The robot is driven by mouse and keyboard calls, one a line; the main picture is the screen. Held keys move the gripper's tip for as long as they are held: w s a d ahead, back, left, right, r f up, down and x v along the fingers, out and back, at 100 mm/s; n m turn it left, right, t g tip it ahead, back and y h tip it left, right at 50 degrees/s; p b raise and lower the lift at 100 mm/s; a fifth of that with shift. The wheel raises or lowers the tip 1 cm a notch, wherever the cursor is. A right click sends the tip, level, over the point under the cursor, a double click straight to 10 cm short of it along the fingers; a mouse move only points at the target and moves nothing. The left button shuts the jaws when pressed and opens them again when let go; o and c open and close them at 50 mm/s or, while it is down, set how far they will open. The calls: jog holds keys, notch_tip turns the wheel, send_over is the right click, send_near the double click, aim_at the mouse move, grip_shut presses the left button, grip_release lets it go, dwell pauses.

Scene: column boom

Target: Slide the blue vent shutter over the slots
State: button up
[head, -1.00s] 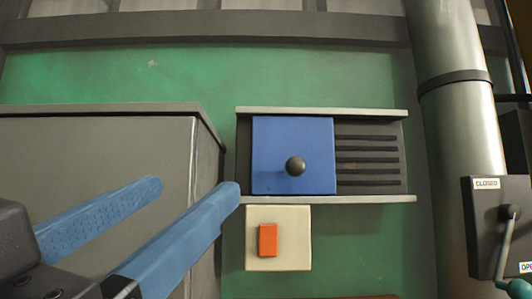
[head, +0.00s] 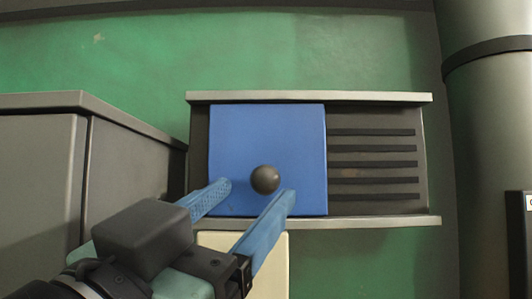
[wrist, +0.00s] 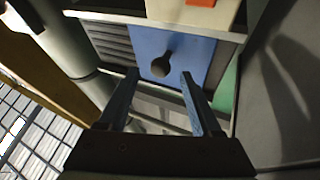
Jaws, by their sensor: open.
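The blue vent shutter (head: 266,140) sits between two pale rails on the green wall, at the left part of its track. A dark round knob (head: 265,179) stands out from its lower middle. Dark slots (head: 373,165) lie uncovered to the right of it. My gripper (head: 258,188) is open, its two blue fingers pointing at the knob, one to the left and one to the lower right in the head view. In the wrist view, the knob (wrist: 161,68) shows between and beyond the fingertips (wrist: 159,73) on the shutter (wrist: 178,45). I cannot tell whether the fingers touch anything.
A grey cabinet (head: 130,150) stands close on the left. A cream switch plate (head: 270,265) is just below the lower rail (head: 370,222), partly hidden by my gripper. A thick grey pipe (head: 490,130) runs down the right side. The green wall below the slots is clear.

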aim_at(260, 183)
jog(key=x, duration=0.1)
jog(key=p+x, duration=0.1)
jog(key=x, duration=0.1)
jog(key=shift+r, duration=0.3)
jog(key=shift+w+d+f+p, duration=0.1)
jog(key=shift+w+p, duration=0.2)
jog(key=shift+w, duration=0.15)
jog(key=shift+s, duration=0.1)
jog(key=shift+c, duration=0.3)
grip_shut()
dwell(0.4)
